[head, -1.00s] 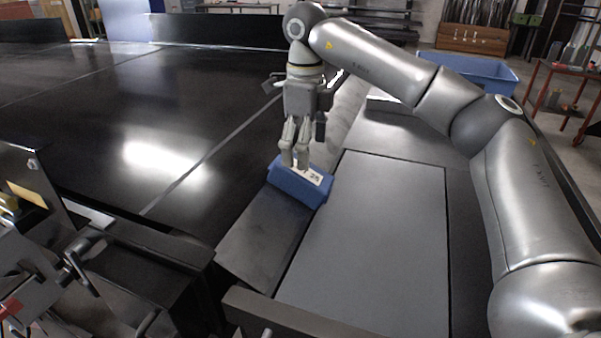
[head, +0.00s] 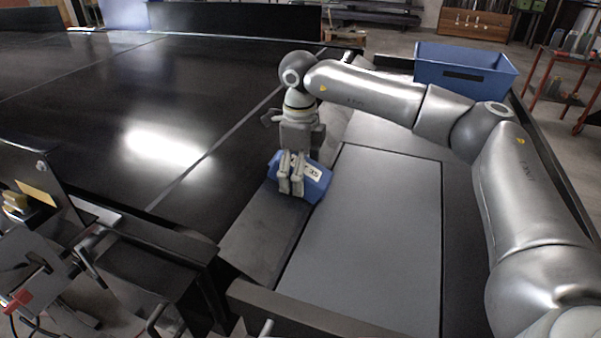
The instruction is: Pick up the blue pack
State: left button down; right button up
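Whether the fingers press on the pack cannot be seen. The pack looks to be at strip level, with no clear gap under it. My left gripper is not in view.
A wide black conveyor surface (head: 90,110) spreads to the left. A flat grey panel (head: 370,240) is clear to the right of the pack. A blue bin (head: 465,75) stands at the back right. Dark metal machine parts (head: 150,265) fill the lower left.

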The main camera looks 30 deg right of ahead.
jog(key=shift+r, duration=0.1)
jog(key=c, duration=1.3)
